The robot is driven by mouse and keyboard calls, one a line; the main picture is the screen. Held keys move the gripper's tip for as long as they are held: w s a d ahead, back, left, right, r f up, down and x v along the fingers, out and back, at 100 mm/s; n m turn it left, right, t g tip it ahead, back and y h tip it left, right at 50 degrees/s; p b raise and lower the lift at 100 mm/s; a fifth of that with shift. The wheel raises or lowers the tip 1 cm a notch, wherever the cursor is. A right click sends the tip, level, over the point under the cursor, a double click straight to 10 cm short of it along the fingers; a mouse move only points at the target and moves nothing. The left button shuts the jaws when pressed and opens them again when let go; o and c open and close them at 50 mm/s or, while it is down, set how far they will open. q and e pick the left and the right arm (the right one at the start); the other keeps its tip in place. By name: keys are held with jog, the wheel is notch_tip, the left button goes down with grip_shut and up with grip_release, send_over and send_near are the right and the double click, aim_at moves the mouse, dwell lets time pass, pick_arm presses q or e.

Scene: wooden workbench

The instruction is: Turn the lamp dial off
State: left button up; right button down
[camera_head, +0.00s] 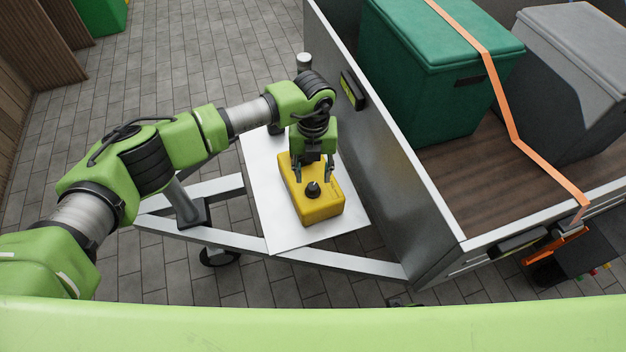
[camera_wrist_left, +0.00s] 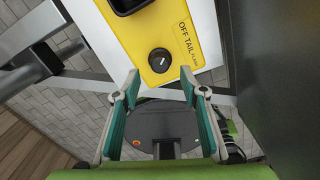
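A yellow control box (camera_head: 321,208) lies on a pale metal plate at the front of a trailer. A black round dial (camera_head: 313,188) stands up from its top. In the left wrist view the dial (camera_wrist_left: 160,60) carries a small light mark, beside the printed words OFF, TAIL and a smaller, hard-to-read one. I cannot tell surely which word the mark points at. My left gripper (camera_head: 315,173) is over the box, fingers apart on either side and nothing between them. In the left wrist view the open fingertips (camera_wrist_left: 160,76) are close to the dial, apart from it. My right gripper is in no view.
The trailer's grey side wall (camera_head: 365,150) rises close to the right of the box. The metal plate (camera_head: 280,235) has bare room around the box.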

aim_at(313, 186)
pick_arm(q)
notch_tip(313, 186, up, 7)
jog(key=shift+r, duration=0.15)
dwell(0.6)
